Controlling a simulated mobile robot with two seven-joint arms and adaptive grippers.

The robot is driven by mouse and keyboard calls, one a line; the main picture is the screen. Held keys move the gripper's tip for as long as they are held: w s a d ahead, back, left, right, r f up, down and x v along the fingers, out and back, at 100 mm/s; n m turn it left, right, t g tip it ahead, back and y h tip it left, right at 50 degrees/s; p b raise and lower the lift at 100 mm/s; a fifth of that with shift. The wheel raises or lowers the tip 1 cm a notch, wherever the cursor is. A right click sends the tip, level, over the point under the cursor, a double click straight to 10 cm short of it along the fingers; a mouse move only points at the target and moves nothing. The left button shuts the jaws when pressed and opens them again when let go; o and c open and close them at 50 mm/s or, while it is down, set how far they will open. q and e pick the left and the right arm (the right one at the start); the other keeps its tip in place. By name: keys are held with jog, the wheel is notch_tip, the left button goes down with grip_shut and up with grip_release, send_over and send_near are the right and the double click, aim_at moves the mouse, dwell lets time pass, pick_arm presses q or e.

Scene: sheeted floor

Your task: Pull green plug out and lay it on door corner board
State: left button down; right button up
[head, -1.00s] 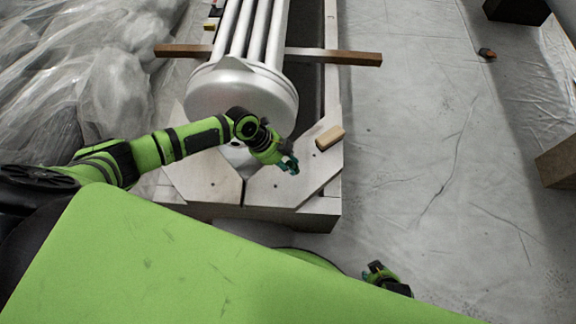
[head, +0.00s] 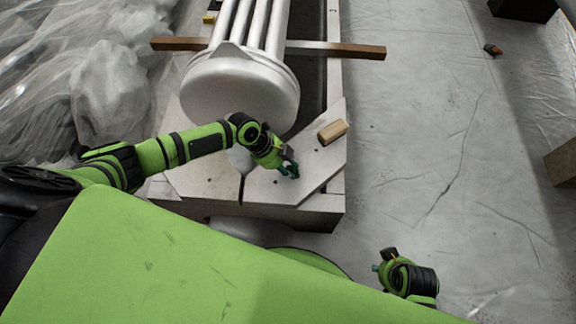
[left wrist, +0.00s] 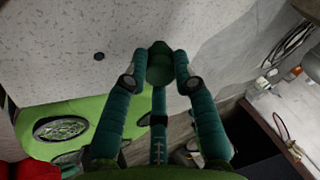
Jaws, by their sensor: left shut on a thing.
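My left gripper (head: 290,171) is over the right-hand pale board (head: 318,165) with a cut corner, in front of the big white cylinder. In the left wrist view its teal fingers (left wrist: 160,72) are shut on a dark green plug (left wrist: 160,58). The pale speckled board (left wrist: 60,45) with a small dark hole lies below it; I cannot tell whether the plug touches it. In the head view the fingers hide most of the plug. My right gripper (head: 384,262) is low at the right, over the floor, away from the boards; its fingers are too small to judge.
The white cylinder with pipes (head: 240,88) stands behind the gripper. A small wooden block (head: 333,131) lies on the right board. A wooden bar (head: 350,50) crosses behind. Plastic sheeting (head: 60,80) heaps at left. The sheeted floor at right is mostly clear.

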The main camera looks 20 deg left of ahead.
pick_arm(q)
jog(key=shift+f+b, duration=0.5)
dwell(0.4)
jog(key=c, duration=0.9)
grip_release()
jog(key=shift+r, duration=0.1)
jog(key=v, duration=1.2)
jog(key=shift+d, duration=0.1)
